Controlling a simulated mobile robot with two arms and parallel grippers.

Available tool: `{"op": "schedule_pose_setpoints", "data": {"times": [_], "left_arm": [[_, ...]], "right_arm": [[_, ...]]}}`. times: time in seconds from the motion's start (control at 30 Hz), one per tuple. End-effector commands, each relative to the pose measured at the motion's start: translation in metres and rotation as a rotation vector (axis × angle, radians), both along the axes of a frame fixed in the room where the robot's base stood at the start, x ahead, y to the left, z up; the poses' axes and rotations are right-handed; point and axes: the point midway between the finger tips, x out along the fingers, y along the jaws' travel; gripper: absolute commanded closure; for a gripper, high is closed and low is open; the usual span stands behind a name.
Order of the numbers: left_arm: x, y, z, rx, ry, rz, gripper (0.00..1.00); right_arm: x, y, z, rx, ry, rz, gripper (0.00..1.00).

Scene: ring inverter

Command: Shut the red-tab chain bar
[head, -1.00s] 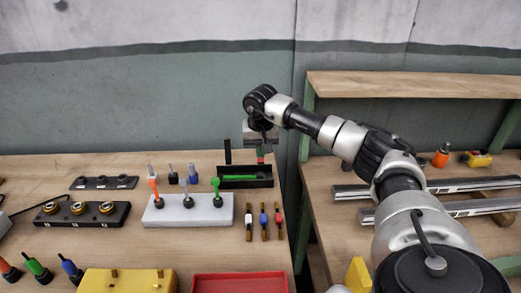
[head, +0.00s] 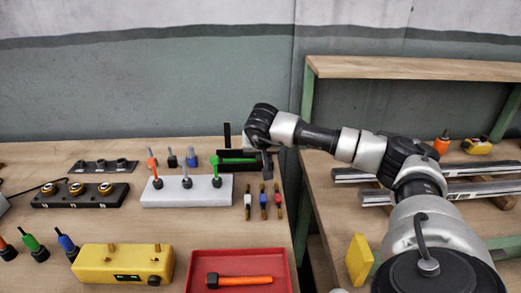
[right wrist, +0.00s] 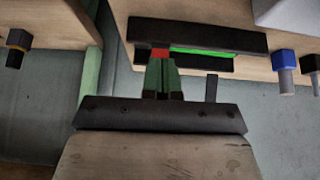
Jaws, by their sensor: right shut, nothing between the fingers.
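The chain bar is a black trough with a green strip (head: 236,160) at the bench's far right edge. Its right end is partly hidden by my right gripper (head: 267,160) in the head view. In the right wrist view, the trough (right wrist: 200,35) and green strip show with a red tab (right wrist: 160,53) at the strip's left end. My right gripper (right wrist: 160,73) is shut and empty, its green fingertips right at the red tab; I cannot tell whether they touch it. A dark upright bar (head: 227,135) stands at the trough's left end. My left gripper is out of view.
A white block (head: 187,192) with several tools stands left of the trough. A red tray (head: 205,257) holds an orange-handled hammer. A gap separates this bench from the right bench with metal rails (head: 420,192).

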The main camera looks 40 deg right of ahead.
Motion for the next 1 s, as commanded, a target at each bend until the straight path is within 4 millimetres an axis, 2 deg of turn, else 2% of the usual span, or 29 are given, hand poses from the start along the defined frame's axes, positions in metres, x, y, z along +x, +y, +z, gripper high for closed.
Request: {"op": "schedule_pose_setpoints", "data": {"times": [0.67, 1.0], "left_arm": [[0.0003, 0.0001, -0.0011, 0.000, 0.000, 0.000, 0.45], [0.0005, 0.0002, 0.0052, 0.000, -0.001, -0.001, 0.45]], "right_arm": [[-0.0017, 0.0011, -0.0045, 0.001, 0.000, -0.001, 1.00], [0.0057, -0.0048, 0.0021, 0.001, -0.001, -0.001, 1.00]]}}
